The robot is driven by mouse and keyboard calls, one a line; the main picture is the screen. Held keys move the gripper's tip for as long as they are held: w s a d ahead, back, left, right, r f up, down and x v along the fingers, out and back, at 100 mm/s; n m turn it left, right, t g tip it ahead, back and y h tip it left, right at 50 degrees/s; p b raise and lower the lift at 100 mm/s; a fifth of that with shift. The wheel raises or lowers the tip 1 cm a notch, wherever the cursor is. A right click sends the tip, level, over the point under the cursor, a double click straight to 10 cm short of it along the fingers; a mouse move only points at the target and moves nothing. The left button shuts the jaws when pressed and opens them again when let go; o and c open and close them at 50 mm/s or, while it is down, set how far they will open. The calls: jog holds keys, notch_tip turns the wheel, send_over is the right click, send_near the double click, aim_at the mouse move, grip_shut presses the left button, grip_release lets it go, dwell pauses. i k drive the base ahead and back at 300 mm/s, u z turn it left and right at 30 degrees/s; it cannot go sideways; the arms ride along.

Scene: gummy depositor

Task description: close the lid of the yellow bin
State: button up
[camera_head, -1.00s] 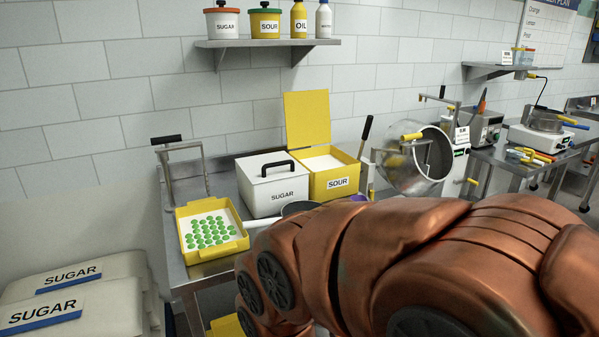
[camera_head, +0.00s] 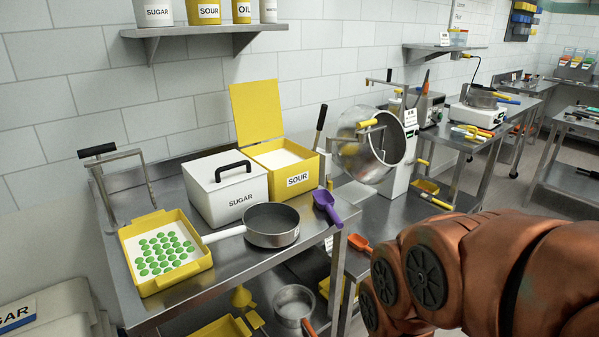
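The yellow bin (camera_head: 305,181) labelled SOUR stands on the steel table, full of white powder. Its yellow lid (camera_head: 257,112) is open and stands nearly upright at the back of the bin. My copper-coloured arm fills the lower right of the view, apart from the bin. My gripper is out of view.
A white SUGAR bin (camera_head: 225,194) with a black handle stands directly left of the yellow bin. In front are a saucepan (camera_head: 271,239), a purple scoop (camera_head: 327,207) and a yellow tray (camera_head: 147,289) of green gummies. A steel drum (camera_head: 358,160) stands to the right. A shelf (camera_head: 205,29) hangs above.

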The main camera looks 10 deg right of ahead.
aim_at(256, 109)
jog(key=u, duration=0.2)
jog(key=i, duration=1.55)
jog(key=u, duration=0.2)
